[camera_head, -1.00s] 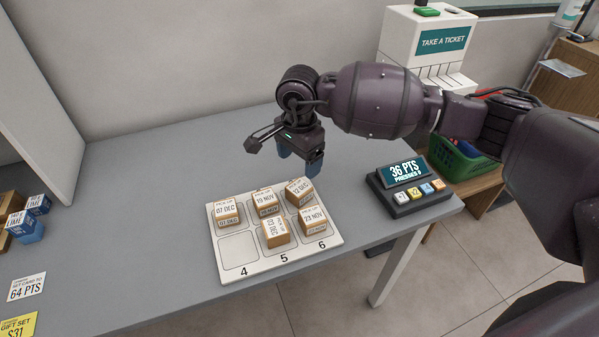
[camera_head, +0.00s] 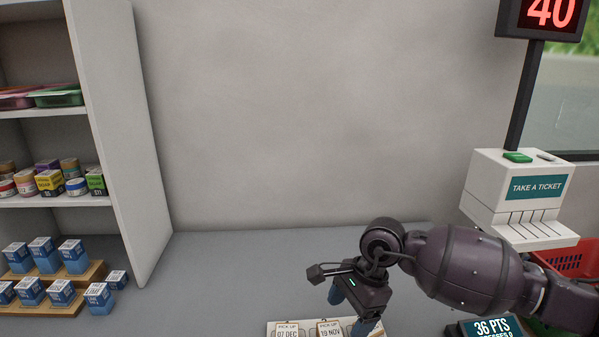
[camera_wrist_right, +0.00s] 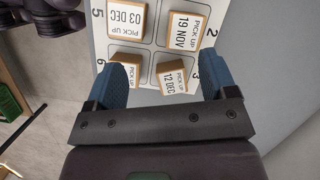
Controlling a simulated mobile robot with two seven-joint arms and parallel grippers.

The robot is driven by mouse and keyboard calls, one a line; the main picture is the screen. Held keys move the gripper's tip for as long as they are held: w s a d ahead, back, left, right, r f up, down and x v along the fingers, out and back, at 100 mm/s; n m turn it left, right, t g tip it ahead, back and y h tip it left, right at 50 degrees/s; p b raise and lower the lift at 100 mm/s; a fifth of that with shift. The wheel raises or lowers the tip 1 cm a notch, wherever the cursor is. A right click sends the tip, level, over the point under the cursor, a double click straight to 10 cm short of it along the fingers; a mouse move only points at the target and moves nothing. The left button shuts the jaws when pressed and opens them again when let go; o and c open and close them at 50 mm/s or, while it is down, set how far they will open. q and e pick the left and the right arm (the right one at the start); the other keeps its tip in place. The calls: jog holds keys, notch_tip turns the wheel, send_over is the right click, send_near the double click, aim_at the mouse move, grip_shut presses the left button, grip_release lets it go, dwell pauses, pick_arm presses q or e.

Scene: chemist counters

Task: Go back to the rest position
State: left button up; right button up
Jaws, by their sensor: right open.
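My right gripper (camera_head: 354,306) is at the lower right of the head view, its arm coming in from the right. Its two blue fingers are apart with nothing between them in its grip. In the right wrist view the open fingers (camera_wrist_right: 166,88) hang over the edge of the white numbered tray (camera_wrist_right: 102,42), with pick-up boxes below, among them 12 DEC (camera_wrist_right: 172,77) and 19 NOV (camera_wrist_right: 184,30). In the head view only the tray's far edge, with boxes marked 07 DEC (camera_head: 287,331) and 19 NOV (camera_head: 329,329), shows at the bottom. My left gripper is out of view.
A shelf unit (camera_head: 130,130) with jars and blue boxes (camera_head: 73,256) stands at the left. The ticket dispenser (camera_head: 520,195) is at the right. A points display (camera_head: 490,328) sits at the bottom right. The grey counter (camera_head: 230,275) is clear between shelf and gripper.

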jog(key=s+a+r+m+t+y, duration=0.1)
jog(key=s+a+r+m+y, duration=0.2)
jog(key=s+a+m+y, duration=0.25)
jog(key=s+a+r+m+t+y, duration=0.1)
jog(key=s+a+r+m+y, duration=0.1)
jog(key=a+r+m+y, duration=0.45)
jog(key=w+d+f+m+t+h, duration=0.15)
jog(key=d+m+t+h, duration=0.35)
jog(key=d+m+t, duration=0.65)
jog(key=w+d+f+m+t+h, duration=0.1)
jog(key=d+f+m+t+h, duration=0.35)
jog(key=m, duration=1.25)
jog(key=s+d+f+m+g+h, duration=0.3)
jog(key=s+d+f+m+h, duration=0.3)
jog(key=m, duration=0.3)
jog(key=s+d+f+m+g, duration=0.2)
jog(key=s+f+m+g, duration=0.15)
jog(key=s, duration=0.35)
jog(key=s+d+f+m+g+h, duration=0.1)
jog(key=s+d+f+m+g, duration=0.1)
jog(key=s+f+g, duration=0.35)
jog(key=s+d+f+m+g, duration=0.2)
jog(key=s+m+g, duration=0.1)
jog(key=s, duration=0.6)
jog(key=w+f+t, duration=0.8)
jog(key=shift+w+n+t+y, duration=0.4)
jog(key=shift+y, duration=0.05)
